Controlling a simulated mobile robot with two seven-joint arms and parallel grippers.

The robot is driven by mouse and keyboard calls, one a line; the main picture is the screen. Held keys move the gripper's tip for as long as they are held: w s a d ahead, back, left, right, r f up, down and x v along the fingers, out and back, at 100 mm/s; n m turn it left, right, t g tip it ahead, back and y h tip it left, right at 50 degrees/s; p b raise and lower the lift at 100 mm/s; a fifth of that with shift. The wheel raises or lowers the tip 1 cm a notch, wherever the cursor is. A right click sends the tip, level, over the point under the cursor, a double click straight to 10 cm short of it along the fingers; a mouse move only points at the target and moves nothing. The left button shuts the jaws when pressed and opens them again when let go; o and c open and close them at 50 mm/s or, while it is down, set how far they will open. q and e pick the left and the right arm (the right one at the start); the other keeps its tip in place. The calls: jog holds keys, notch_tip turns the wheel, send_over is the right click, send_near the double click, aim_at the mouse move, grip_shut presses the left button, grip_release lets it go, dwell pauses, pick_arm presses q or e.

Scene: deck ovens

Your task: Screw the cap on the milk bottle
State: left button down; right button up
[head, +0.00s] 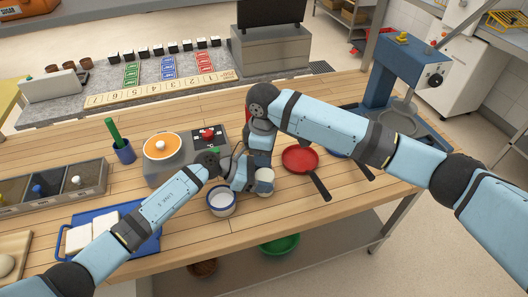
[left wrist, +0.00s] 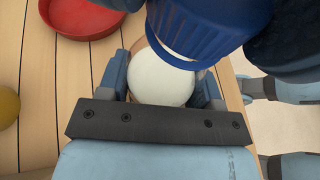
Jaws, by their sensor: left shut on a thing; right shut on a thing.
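The white milk bottle (head: 265,187) stands near the front edge of the wooden table in the head view. My left gripper (head: 250,178) comes in from the left and is shut on it. In the left wrist view, the bottle (left wrist: 160,78) sits between both fingers. A blue ribbed cap (left wrist: 210,28) is over the bottle there and hides part of it. My right gripper (head: 262,160) reaches down from above and is shut on the cap; its fingertips are mostly hidden. I cannot tell whether the cap touches the bottle or how it sits on the neck.
A white pot with a blue rim (head: 221,203) stands just left of the bottle. A red frying pan (head: 300,158) lies to the right. A hob with an orange-filled pan (head: 162,146) is behind at left. A blue tray (head: 147,247) with white blocks lies at front left.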

jog(key=m, duration=0.4)
jog(key=shift+m, duration=0.3)
jog(key=o, duration=0.9)
jog(key=shift+r, duration=0.15)
jog(key=shift+r, duration=2.15)
jog(key=shift+c, duration=0.4)
